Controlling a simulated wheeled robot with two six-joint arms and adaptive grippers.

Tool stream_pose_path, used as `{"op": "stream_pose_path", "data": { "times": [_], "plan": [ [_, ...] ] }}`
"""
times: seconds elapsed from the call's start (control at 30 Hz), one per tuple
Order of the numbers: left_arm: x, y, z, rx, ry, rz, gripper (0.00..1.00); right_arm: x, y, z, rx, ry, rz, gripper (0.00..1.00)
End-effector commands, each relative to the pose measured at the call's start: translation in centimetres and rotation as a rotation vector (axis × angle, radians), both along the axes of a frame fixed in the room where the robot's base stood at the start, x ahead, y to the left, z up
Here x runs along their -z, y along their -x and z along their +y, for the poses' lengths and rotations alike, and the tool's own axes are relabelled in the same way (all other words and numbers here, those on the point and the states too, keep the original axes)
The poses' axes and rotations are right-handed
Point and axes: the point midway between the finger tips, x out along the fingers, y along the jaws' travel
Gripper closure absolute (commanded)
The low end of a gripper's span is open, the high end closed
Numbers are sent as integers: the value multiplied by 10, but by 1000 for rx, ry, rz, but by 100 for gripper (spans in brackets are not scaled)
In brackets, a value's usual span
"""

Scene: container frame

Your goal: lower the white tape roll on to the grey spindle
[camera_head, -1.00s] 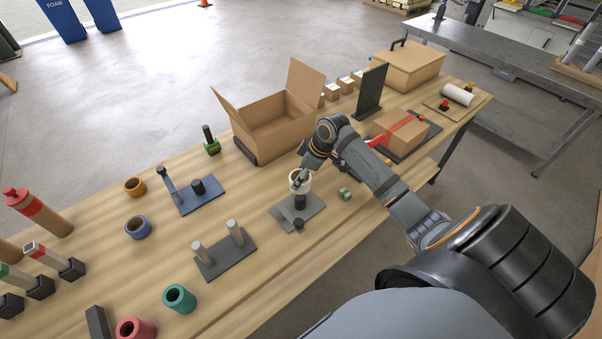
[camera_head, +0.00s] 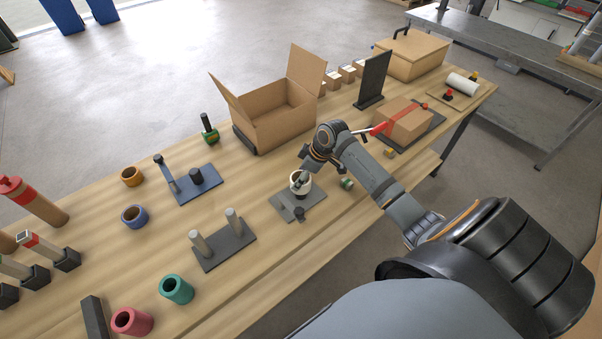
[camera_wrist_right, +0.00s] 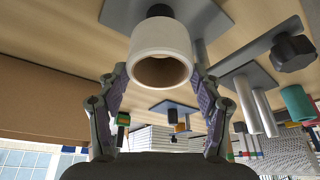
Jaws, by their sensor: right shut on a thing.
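The white tape roll (camera_head: 300,186) is between the fingers of my right gripper (camera_head: 303,178), which is shut on it. It is over the grey base plate (camera_head: 313,203), where the spindle stands. The right wrist view shows the roll (camera_wrist_right: 161,40) with its open brown bore facing the camera and a finger on each side. A dark piece of the spindle (camera_wrist_right: 158,10) shows between roll and plate. In the head view the roll hides the spindle. I cannot tell how far the spindle is inside the bore. My left gripper is not in view.
A two-post grey stand (camera_head: 224,246) is in front and to the left. A small green-and-white piece (camera_head: 347,184) lies close by on the right. An open carton (camera_head: 275,117) is behind. Blue (camera_head: 134,217) and teal (camera_head: 177,289) rings stand further left.

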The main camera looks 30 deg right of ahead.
Motion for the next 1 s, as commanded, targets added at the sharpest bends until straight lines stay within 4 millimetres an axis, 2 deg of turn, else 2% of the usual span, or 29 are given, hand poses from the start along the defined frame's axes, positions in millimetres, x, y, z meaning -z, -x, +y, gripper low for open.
{"op": "stream_pose_path", "data": {
  "times": [0.1,0.4,0.93,0.97,1.0],
  "plan": [
    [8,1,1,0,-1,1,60,13,0,0,1,0,2,66],
    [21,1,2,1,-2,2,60,34,0,0,0,-1,1,66],
    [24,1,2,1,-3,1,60,41,0,0,0,0,0,66],
    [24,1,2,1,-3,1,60,41,0,0,0,0,0,30],
    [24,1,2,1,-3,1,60,41,0,0,0,0,0,25]
  ]
}}
